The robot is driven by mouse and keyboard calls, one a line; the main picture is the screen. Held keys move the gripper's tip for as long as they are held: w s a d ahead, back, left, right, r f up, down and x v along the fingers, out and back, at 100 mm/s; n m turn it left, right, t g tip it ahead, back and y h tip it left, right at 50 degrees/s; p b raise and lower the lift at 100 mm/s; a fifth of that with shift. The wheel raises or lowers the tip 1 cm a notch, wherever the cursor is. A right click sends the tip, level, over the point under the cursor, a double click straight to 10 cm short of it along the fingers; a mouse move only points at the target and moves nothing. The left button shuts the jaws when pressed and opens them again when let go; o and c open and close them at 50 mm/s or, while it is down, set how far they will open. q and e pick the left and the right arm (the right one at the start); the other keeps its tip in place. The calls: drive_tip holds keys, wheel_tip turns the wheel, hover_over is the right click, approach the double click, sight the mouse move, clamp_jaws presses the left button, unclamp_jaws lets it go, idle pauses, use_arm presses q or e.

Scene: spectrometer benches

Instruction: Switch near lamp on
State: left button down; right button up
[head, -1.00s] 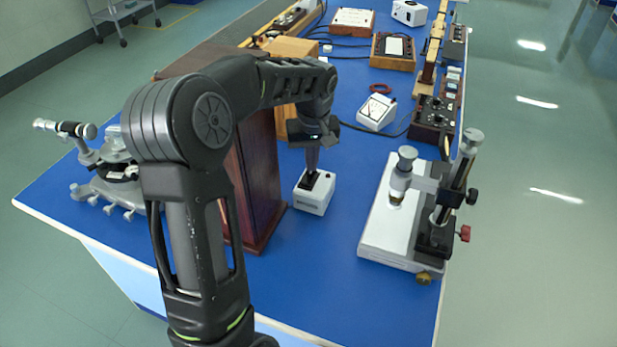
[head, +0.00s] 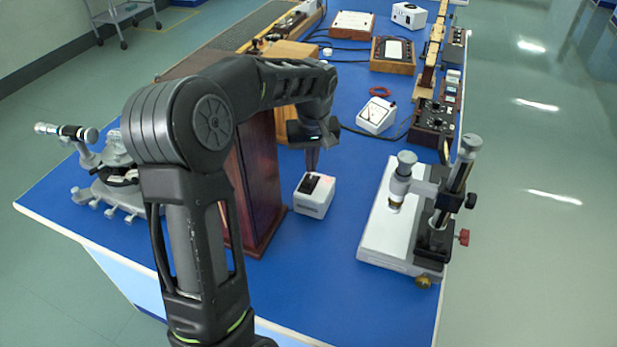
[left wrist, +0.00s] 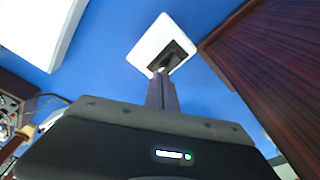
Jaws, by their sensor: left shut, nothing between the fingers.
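A small white switch box (head: 313,202) with a black rocker switch (head: 318,184) on top stands on the blue bench, right of a dark red wooden cabinet (head: 262,180). A faint reddish spot shows on the box's top, beside the rocker. My left gripper (head: 312,168) is shut and empty, pointing down at the far side of the rocker. In the left wrist view the fingertips (left wrist: 163,74) overlap the black switch area of the white box (left wrist: 152,38); I cannot tell whether they touch it. No lamp can be made out clearly. My right gripper is not in view.
A white-based microscope-like instrument (head: 385,232) stands to the right, near the bench edge. A grey optical instrument (head: 112,178) is at the left. A white meter (head: 376,115) and wooden boxes stand farther back. Blue bench is clear in front of the switch box.

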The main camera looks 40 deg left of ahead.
sight(311, 177)
use_arm(q)
wheel_tip(311, 177, up, 5)
drive_tip(key=p, duration=0.3)
idle(0.7)
